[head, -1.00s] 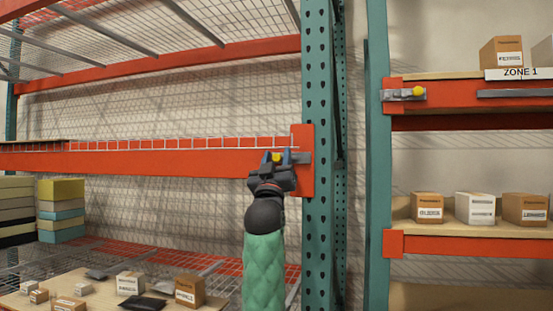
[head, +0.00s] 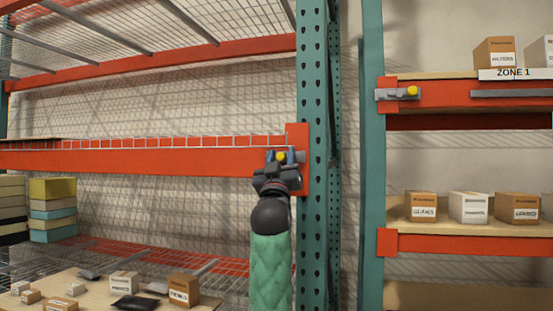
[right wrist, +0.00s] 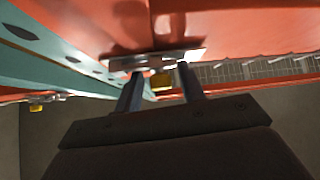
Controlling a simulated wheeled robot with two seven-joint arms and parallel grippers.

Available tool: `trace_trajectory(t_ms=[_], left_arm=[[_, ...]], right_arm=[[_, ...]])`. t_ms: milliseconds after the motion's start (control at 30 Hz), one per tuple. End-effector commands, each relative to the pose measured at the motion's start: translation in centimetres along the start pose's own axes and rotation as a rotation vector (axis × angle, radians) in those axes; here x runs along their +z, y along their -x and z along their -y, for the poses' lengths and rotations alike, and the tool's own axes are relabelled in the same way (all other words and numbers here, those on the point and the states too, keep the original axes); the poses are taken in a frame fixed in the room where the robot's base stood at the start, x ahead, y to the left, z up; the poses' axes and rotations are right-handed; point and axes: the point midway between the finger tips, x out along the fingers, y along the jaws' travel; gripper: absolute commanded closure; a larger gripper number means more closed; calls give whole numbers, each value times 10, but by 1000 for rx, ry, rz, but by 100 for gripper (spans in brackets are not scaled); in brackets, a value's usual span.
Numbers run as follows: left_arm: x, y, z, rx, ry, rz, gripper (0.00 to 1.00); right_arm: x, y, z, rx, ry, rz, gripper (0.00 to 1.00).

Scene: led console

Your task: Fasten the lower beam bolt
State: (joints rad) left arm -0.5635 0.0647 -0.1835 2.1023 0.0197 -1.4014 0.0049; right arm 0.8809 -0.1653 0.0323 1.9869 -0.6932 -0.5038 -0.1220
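The lower beam bolt is a yellow knob (head: 281,156) on a grey metal fitting at the right end of the orange beam (head: 150,161), beside the teal upright (head: 311,110). My right gripper (head: 280,163) is at the knob, its fingers pointing at the beam. The grey fitting (right wrist: 155,59) lies just past the fingertips. The fingers partly hide the fitting in the head view. My left gripper is out of view.
A second yellow knob (head: 412,91) sits on the upper orange beam of the right bay. Boxes (head: 468,207) stand on that bay's lower shelf. More boxes (head: 184,289) lie on the board at lower left. The space before the beam is free.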

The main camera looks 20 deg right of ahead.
Motion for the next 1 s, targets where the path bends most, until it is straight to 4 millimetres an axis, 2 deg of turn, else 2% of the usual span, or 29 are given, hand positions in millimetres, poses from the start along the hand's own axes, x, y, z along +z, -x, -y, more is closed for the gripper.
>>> trace_trajectory(t_ms=[833, 1000], left_arm=[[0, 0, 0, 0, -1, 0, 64], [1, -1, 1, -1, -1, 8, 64]], right_arm=[[0, 0, 1, -1, -1, 0, 58], [1, 6, 2, -2, -1, 1, 58]])
